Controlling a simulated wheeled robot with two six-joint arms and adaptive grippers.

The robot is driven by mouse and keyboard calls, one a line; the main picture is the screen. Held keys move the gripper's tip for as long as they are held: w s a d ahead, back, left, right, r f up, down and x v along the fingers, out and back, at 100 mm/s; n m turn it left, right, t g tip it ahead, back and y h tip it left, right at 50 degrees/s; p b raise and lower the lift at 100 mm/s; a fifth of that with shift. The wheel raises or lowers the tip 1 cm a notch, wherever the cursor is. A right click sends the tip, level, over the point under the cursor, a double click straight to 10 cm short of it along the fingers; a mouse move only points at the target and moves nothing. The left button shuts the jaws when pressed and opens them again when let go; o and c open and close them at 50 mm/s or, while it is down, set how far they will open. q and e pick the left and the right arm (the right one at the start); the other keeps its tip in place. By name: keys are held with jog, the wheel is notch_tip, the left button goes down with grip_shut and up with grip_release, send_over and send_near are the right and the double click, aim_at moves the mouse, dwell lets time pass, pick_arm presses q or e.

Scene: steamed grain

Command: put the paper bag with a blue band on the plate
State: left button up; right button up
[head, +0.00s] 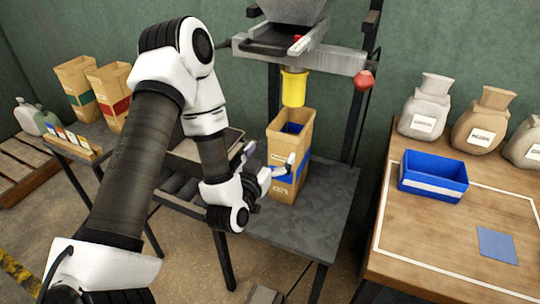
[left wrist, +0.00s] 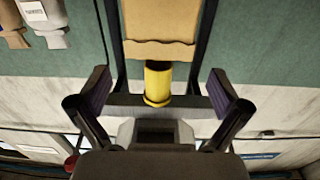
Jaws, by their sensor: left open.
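The paper bag with a blue band (head: 280,139) stands upright on a grey metal table, below a yellow spout. In the left wrist view the bag (left wrist: 170,22) shows upside down beyond the fingers. My left gripper (head: 268,163) is open beside the bag's front; I cannot tell whether its fingers straddle the bag. The fingers show apart in the left wrist view (left wrist: 158,92). A flat, pale-edged surface (head: 224,142) lies partly behind my left arm; I cannot tell if it is the plate. My right gripper is not seen.
The yellow spout (head: 294,88) hangs close above the bag under a hopper (head: 292,10). The grey table (head: 325,215) is clear to the right. A wooden table holds a blue bin (head: 433,185), sacks (head: 425,108) and a blue square (head: 497,245). Banded bags (head: 110,97) stand at left.

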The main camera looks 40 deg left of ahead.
pick_arm(q)
jog(key=s+d+f+m+g+h, duration=0.1)
jog(key=s+d+f+g+h, duration=0.2)
jog(key=f, duration=0.5)
jog(key=s+d+f+m+g+h, duration=0.1)
jog(key=s+d+f+g, duration=0.25)
jog(key=f, duration=0.45)
jog(key=s+d+f+g, duration=0.2)
jog(key=s+f+g, duration=0.3)
jog(key=s, duration=0.5)
jog(key=s+d+f+g, duration=0.3)
jog(key=s+f+g, duration=0.3)
jog(key=s+f, duration=0.2)
jog(key=shift+s+f, duration=0.3)
jog(key=shift+s, duration=0.85)
jog(key=shift+w, duration=0.1)
